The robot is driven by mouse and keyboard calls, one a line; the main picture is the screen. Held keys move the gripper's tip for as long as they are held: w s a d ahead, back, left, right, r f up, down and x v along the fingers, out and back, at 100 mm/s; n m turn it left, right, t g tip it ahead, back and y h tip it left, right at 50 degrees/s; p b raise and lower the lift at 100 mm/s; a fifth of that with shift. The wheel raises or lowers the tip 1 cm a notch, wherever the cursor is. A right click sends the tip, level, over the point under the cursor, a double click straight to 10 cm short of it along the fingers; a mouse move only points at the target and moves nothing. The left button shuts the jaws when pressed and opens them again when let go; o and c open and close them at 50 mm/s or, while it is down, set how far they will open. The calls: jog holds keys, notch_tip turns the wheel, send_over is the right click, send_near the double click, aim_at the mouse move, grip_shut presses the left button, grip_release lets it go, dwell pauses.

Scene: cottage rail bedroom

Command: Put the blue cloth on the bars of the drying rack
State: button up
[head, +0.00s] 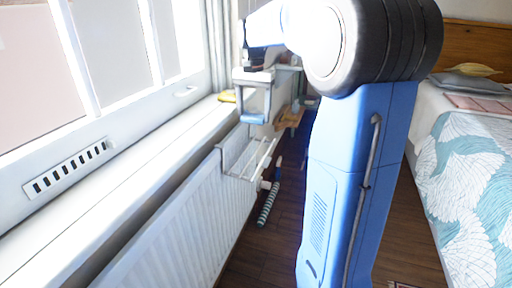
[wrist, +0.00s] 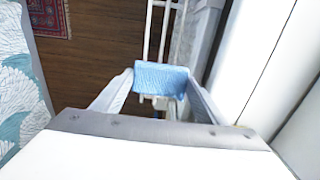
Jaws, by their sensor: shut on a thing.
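My gripper (head: 253,104) points down in front of the window, and its fingers are shut on the blue cloth (head: 252,119). The cloth shows as a small blue band between the fingertips in the wrist view (wrist: 161,77). The white drying rack (head: 246,158) hangs on the radiator below the window. In the head view its bars are below the gripper and cloth, with a gap between in the picture. In the wrist view the rack's bars (wrist: 148,40) run up the picture beyond the cloth. The cloth hides part of them, so I cannot tell the exact height between.
The white radiator (head: 180,225) and window sill (head: 130,190) run along the left. A yellow item (head: 227,96) lies on the sill. A bed with a leaf-patterned cover (head: 465,180) stands at the right. A dark striped roll (head: 268,205) is low beside the radiator. Wooden floor (wrist: 95,60) is clear between.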

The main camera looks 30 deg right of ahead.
aim_at(254, 154)
notch_tip(254, 154, down, 14)
jog(key=shift+r, duration=0.2)
dwell(0.4)
jog(key=shift+f, duration=0.1)
jog(key=o, duration=0.8)
